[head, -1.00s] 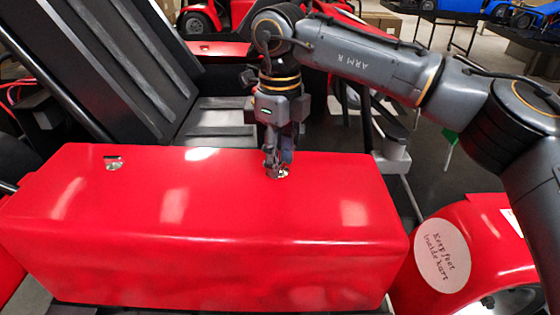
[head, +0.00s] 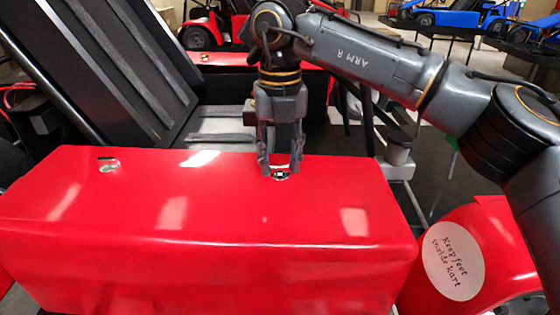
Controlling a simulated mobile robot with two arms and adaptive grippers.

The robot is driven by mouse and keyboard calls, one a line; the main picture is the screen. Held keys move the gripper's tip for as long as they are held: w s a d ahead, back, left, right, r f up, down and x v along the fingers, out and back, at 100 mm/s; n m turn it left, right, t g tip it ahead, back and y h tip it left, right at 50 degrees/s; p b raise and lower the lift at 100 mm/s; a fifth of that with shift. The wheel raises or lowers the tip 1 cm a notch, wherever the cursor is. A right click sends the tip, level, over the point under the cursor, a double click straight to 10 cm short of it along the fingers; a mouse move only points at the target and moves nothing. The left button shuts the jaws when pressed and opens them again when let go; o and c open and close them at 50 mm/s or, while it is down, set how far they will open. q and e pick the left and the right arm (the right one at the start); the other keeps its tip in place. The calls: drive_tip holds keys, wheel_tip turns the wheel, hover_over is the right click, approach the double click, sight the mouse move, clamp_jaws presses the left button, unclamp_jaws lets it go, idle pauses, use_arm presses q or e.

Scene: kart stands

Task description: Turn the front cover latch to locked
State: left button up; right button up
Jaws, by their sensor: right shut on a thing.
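The red cover (head: 215,215) of the near kart is a long glossy box across the front of the view. A small silver latch (head: 281,177) sits on its top, right of the middle. My right gripper (head: 281,170) points down over this latch with a finger on each side and is shut on it. The fingers partly hide the latch, so its exact turn is hard to read. A second silver latch (head: 108,165) lies on the left of the cover's top, clear of the gripper. My left gripper is not in view.
Black seat panels (head: 105,65) rise behind the cover at the left. A red fender with a round sign (head: 454,262) stands at the lower right, below my right arm. Other red and blue karts (head: 440,17) are at the back.

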sight(280, 165)
drive_tip(key=shift+m, duration=0.8)
drive_tip(key=o, duration=1.2)
drive_tip(key=shift+c, duration=0.2)
drive_tip(key=shift+r, duration=0.1)
wheel_tip(280, 165, up, 12)
